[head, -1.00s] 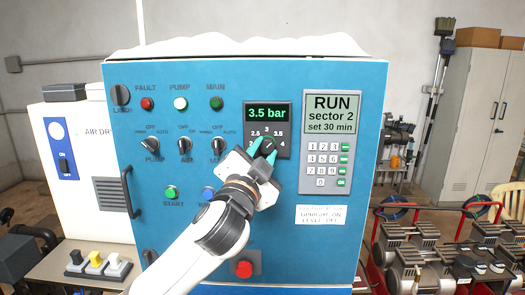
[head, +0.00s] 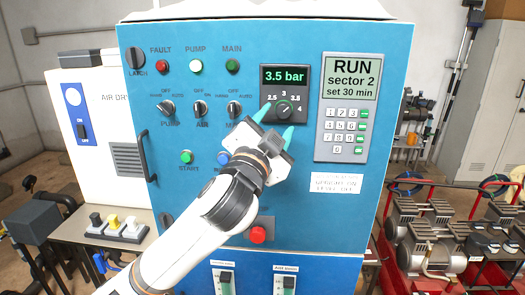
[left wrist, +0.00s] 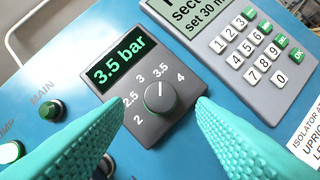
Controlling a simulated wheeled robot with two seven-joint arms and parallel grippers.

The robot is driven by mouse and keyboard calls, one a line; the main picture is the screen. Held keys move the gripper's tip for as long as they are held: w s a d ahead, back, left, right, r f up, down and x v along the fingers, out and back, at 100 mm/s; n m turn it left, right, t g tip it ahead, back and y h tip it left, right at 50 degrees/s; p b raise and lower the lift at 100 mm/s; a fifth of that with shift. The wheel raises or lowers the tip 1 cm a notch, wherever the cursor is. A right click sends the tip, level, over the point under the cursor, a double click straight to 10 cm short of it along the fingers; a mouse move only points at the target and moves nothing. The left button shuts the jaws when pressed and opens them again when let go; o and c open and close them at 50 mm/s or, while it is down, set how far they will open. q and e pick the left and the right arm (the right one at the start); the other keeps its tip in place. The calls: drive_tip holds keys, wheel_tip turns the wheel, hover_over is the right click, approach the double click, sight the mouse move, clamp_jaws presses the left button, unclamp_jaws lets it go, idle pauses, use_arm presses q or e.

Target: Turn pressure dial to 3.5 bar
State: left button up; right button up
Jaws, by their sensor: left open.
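The pressure dial (head: 284,108) is a dark round knob on a black panel, and its display (head: 284,76) reads 3.5 bar in green. In the left wrist view the dial (left wrist: 160,96) shows whole, with its white pointer line toward the 3.5 mark. My left gripper (head: 275,122) is open in front of the panel, its teal fingers spread just below the dial. In the left wrist view the fingers (left wrist: 152,118) stand apart with nothing between them, clear of the knob. My right gripper is not in view.
A keypad panel (head: 346,108) reading RUN, sector 2, set 30 min is right of the dial. Lamps, selector switches and a red button (head: 257,235) share the blue cabinet front (head: 345,215). A red-framed compressor rack (head: 440,235) stands at right.

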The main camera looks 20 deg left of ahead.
use_arm(q)
drive_tip(key=b+v, duration=0.6)
drive_tip(key=v, duration=0.3)
drive_tip(key=shift+s, duration=0.1)
